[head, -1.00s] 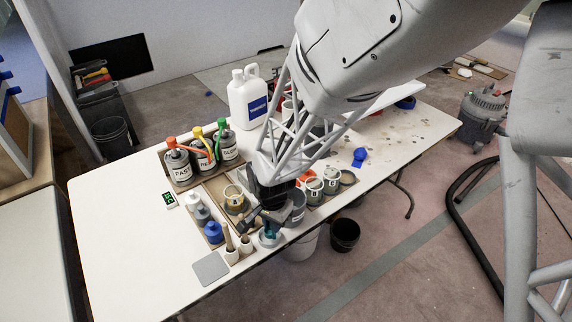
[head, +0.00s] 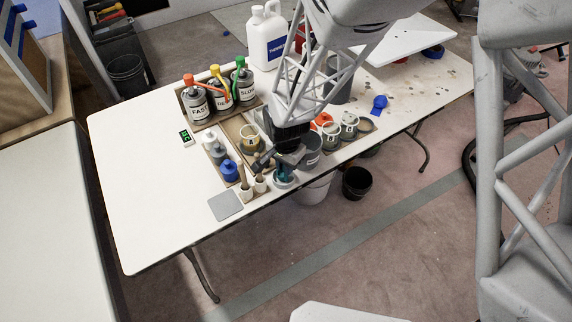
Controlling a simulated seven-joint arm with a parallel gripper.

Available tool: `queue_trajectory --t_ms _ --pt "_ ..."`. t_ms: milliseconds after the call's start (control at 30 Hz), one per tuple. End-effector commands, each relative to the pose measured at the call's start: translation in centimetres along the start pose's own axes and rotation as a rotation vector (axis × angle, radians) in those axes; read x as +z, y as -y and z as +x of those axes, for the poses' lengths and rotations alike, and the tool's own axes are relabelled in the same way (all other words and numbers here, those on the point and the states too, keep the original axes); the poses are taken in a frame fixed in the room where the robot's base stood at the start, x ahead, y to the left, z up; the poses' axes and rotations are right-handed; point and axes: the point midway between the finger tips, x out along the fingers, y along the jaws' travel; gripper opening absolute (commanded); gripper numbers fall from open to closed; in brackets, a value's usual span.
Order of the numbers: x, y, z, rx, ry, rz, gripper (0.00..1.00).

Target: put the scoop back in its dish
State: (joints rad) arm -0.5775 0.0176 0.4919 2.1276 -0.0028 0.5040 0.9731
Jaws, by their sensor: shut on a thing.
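My gripper (head: 274,162) is low over the front edge of the white table and is shut on a small teal scoop (head: 283,173). The scoop shows just below the fingers, with its upper part hidden by them. A pale round dish (head: 285,184) is directly under the scoop, near the table's front edge. The scoop's lower end appears within the dish's rim; I cannot tell whether it touches the bottom.
Close by are brush-like tools in white holders (head: 247,193), a blue-capped bottle (head: 229,171), a grey cup (head: 311,150) and labelled pots (head: 349,124). A grey mat (head: 225,205) lies left. The table's left part is clear. A black bucket (head: 357,183) stands below.

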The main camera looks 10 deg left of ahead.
Motion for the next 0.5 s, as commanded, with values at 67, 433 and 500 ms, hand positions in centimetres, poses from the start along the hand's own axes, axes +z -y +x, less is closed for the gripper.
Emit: queue_trajectory --t_ms 67,433,500 --pt "0.00 0.01 0.44 0.000 0.000 0.000 0.00" --pt "-0.01 0.02 0.62 0.000 0.000 0.000 0.00" --pt "-0.01 0.01 0.78 0.000 0.000 0.000 0.00"
